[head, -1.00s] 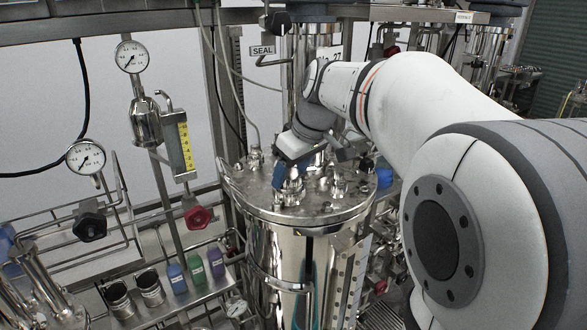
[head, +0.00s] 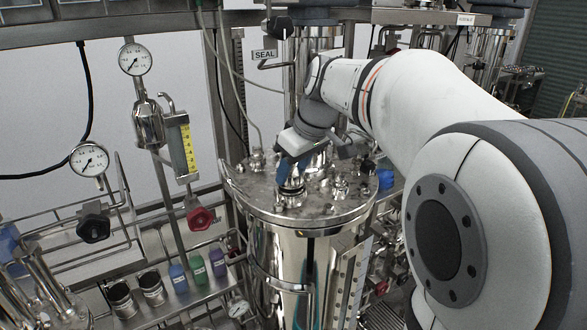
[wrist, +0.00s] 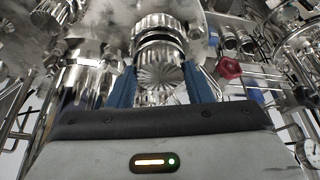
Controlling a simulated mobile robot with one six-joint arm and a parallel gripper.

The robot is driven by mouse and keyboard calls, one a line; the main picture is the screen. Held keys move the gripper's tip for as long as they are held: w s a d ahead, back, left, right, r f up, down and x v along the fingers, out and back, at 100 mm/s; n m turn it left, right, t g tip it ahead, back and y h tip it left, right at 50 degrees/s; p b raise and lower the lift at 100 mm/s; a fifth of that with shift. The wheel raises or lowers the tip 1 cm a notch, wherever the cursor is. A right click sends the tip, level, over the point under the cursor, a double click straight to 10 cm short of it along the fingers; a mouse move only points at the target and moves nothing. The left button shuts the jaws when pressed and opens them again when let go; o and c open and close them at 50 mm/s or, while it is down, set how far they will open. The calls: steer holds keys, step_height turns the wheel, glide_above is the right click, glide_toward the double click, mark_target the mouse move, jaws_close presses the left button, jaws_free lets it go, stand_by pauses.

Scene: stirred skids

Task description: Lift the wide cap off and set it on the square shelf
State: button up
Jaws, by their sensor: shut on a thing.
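My gripper (head: 289,176) is above the lid of the steel vessel (head: 262,205). In the wrist view, its blue fingers (wrist: 160,88) are shut on the sides of a ribbed metal cap, the wide cap (wrist: 160,72). In the head view the gripper mostly hides the cap. Just below the fingers, a short metal port with a dark ring (head: 291,191) shows on the lid. The cap appears raised a little off this port. I cannot tell for sure which surface is the square shelf.
A metal ledge at lower left carries two metal cups (head: 151,287) and small blue, green and purple bottles (head: 198,270). Gauges (head: 135,59), pipes and a red valve knob (head: 200,218) stand left of the vessel. Several fittings crowd the lid.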

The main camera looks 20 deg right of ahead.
mark_target(294, 173)
steer(key=shift+r, duration=0.1)
stand_by(0.4)
steer(key=shift+r+p, duration=2.15)
steer(key=shift+r, duration=0.9)
steer(key=shift+f, duration=0.15)
